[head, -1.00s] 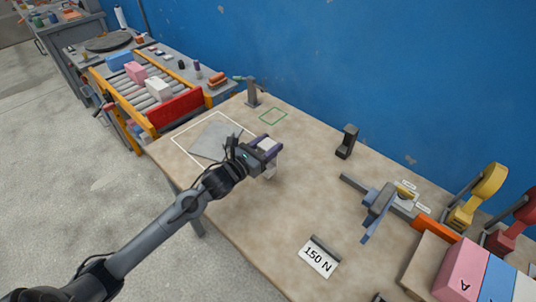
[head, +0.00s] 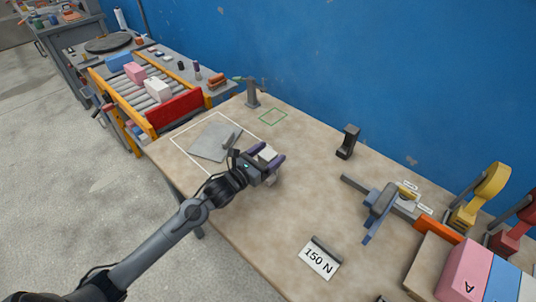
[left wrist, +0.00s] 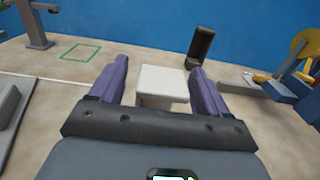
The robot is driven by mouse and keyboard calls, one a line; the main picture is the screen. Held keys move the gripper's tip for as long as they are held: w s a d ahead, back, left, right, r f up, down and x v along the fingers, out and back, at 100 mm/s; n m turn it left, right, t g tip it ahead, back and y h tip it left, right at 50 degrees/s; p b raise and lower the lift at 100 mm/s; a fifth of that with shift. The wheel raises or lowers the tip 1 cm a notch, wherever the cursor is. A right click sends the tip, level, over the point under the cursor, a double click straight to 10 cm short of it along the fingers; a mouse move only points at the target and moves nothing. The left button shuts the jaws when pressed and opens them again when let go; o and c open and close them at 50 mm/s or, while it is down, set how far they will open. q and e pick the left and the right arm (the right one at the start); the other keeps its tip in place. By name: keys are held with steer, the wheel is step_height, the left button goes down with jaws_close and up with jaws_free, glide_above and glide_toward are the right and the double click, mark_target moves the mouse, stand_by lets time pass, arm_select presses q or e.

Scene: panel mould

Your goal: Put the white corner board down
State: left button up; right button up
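The white corner board (head: 267,154) is a small pale block between the purple fingers of my left gripper (head: 268,159), over the near-middle part of the table. In the left wrist view the board (left wrist: 162,83) shows a flat white top and a narrower part beneath. The left gripper (left wrist: 160,88) has its fingers spread on either side of it. A gap shows at the left finger; the right finger is close to the board or touching it. Whether the board rests on the table is hard to tell. My right gripper is not in view.
A grey plate (head: 210,143) with a handle-like block lies inside a white outline left of the gripper. A green outline (head: 273,116) is empty behind. A black stand (head: 347,141), a blue-grey clamp (head: 379,206) and a "150 N" sign (head: 319,258) are to the right.

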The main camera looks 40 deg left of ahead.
arm_select(q)
steer(key=shift+s+r, duration=0.1)
steer(key=shift+r, duration=0.1)
steer(key=s+p, duration=0.1)
steer(key=s, duration=1)
steer(key=shift+s+a+p, duration=0.4)
